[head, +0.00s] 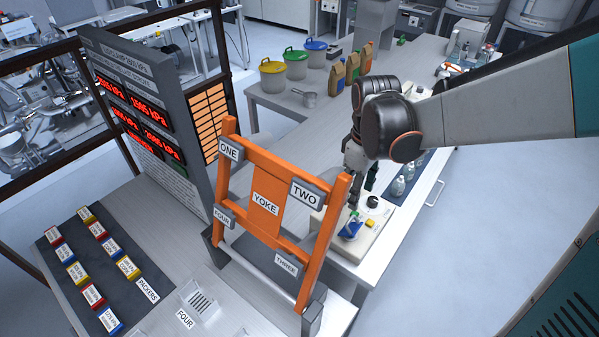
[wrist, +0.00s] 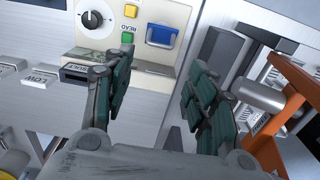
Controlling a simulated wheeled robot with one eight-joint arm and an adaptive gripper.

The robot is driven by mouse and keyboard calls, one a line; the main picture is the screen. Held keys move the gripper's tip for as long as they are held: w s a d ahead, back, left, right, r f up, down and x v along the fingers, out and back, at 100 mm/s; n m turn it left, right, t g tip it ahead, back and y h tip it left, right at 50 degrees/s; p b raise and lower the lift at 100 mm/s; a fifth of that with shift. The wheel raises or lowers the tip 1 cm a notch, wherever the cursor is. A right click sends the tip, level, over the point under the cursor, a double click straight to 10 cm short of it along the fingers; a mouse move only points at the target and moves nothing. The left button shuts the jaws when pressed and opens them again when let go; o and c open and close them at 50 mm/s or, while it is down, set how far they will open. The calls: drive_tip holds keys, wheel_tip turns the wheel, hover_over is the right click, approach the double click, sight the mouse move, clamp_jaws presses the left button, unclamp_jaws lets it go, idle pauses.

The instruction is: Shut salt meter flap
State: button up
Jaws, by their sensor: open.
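The salt meter, a cream box (head: 377,240), stands on the bench behind the right post of the orange frame. In the wrist view the meter (wrist: 140,62) shows a black dial, a yellow button and a green button by the word READ.
The orange YOKE frame (head: 265,197) stands close left of the meter and partly hides it; it (wrist: 290,125) is also at the wrist view's right. Bottles (head: 398,186) stand just behind the meter. Labelled blocks (wrist: 75,73) lie beside it. Tubs (head: 295,63) and bags are farther back.

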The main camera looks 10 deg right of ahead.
sight(350, 220)
wheel_tip(350, 220, down, 10)
drive_tip(key=shift+f+b, duration=0.1)
drive_tip(key=shift+b, duration=1)
drive_tip(key=c, duration=1.1)
